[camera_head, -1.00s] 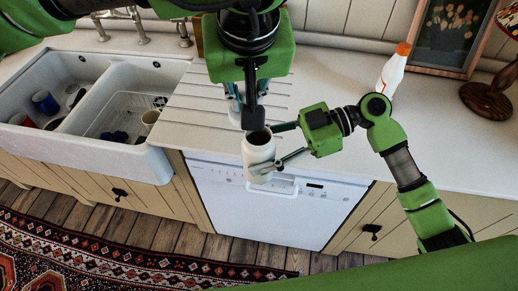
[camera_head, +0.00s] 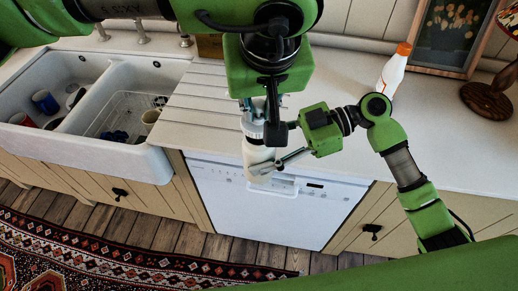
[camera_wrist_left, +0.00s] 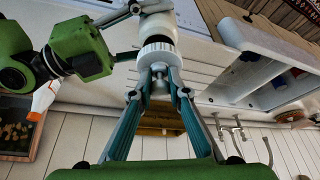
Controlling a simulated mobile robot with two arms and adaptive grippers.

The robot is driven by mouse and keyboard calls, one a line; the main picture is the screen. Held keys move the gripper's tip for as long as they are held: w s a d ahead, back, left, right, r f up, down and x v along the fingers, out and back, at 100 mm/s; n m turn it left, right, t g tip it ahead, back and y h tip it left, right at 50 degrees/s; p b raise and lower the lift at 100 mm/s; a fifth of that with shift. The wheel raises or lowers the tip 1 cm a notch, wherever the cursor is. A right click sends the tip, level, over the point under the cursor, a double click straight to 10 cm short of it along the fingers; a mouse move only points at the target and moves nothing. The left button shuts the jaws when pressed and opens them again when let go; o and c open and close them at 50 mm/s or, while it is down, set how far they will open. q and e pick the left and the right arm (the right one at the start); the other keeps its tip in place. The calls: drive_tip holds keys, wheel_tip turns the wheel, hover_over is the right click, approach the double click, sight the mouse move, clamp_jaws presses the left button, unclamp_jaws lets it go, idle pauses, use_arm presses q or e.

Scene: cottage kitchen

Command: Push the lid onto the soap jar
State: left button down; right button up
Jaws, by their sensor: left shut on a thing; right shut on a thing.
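The white soap jar (camera_head: 257,156) is held upright in front of the counter edge, above the dishwasher front. My right gripper (camera_head: 271,153) is shut around its side. My left gripper (camera_head: 267,110) points down from above and is shut on the white lid (camera_head: 251,127), which has a ribbed collar. In the left wrist view, the lid (camera_wrist_left: 158,53) sits between the fingertips (camera_wrist_left: 159,78) and the jar (camera_wrist_left: 158,24), roughly in line with it. A dark band shows between lid and jar; I cannot tell whether they touch. The jar's mouth is hidden in the head view.
A white double sink (camera_head: 95,105) with cups and a rack is at the left. A white bottle with an orange cap (camera_head: 393,70), a picture frame (camera_head: 450,35) and a wooden lamp base (camera_head: 490,98) stand at the back right. The counter's right part (camera_head: 450,150) is clear.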

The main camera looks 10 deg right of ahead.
sight(260, 123)
use_arm(q)
drive_tip(key=shift+f, duration=0.55)
drive_tip(key=shift+s, duration=0.1)
drive_tip(key=shift+f, duration=0.85)
drive_tip(key=shift+f, duration=0.65)
drive_tip(key=c, duration=1.8)
unclamp_jaws()
drive_tip(key=shift+c, duration=0.2)
drive_tip(key=v, duration=1.2)
